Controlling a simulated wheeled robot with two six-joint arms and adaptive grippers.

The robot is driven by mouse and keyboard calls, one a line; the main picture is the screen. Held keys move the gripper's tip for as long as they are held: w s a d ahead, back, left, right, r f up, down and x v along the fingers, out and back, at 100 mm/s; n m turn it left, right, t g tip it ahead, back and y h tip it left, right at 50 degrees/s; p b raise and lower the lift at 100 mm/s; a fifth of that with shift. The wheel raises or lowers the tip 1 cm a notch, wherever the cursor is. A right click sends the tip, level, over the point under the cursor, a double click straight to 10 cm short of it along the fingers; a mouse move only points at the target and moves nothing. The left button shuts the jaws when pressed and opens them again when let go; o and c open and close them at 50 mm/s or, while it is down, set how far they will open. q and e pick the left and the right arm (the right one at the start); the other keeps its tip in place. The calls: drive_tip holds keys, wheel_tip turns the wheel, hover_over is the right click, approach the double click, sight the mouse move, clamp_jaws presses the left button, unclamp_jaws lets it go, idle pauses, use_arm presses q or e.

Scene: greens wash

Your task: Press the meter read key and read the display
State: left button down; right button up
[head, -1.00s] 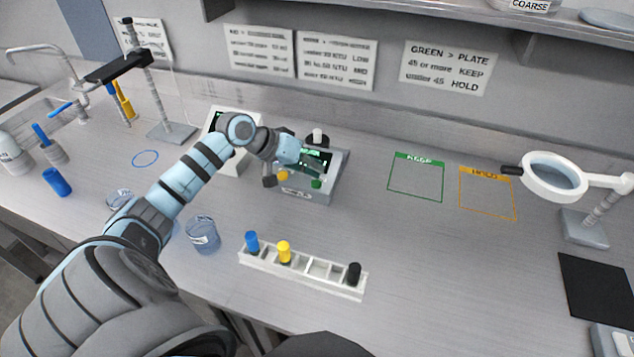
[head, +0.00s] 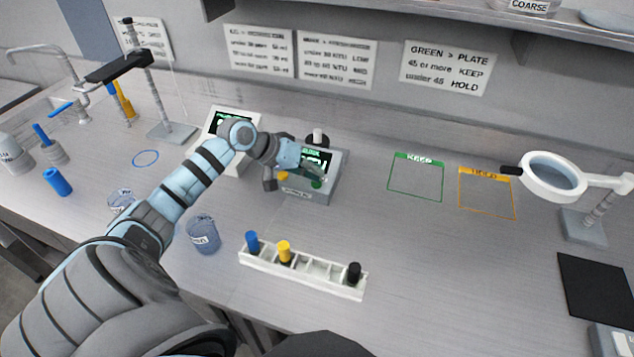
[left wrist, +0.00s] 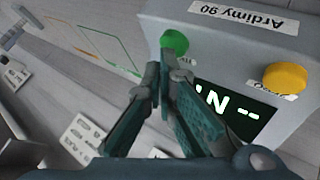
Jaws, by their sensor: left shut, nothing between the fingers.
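The meter (head: 333,186) is a grey box with a dark display (head: 316,157), a green key (head: 317,184) and a yellow key (head: 282,175) on its sloping face. My left gripper (head: 322,171) is shut and empty over this face. In the left wrist view its fingertips (left wrist: 164,62) are just by the green key (left wrist: 174,42); I cannot tell if they touch it. The yellow key (left wrist: 285,78) is clear to the right. The fingers hide part of the display (left wrist: 240,112), where "N --" shows. My right gripper is not in view.
A white device with a screen (head: 222,121) stands behind my left arm. A white rack (head: 318,274) with blue, yellow and black-capped vials and a glass beaker (head: 203,235) stand in front. The green KEEP (head: 415,195) and orange HOLD outlines are empty. A magnifier (head: 553,177) stands right.

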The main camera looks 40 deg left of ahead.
use_arm(q)
drive_tip(key=shift+f, duration=0.35)
drive_tip(key=shift+r, duration=0.1)
idle(0.4)
drive_tip(key=shift+r+p, duration=0.85)
drive_tip(key=shift+p, duration=0.25)
wheel_tip(320, 180, up, 5)
drive_tip(key=p, duration=0.5)
drive_tip(key=shift+r+p, duration=0.1)
drive_tip(key=shift+p, duration=0.3)
idle(1.4)
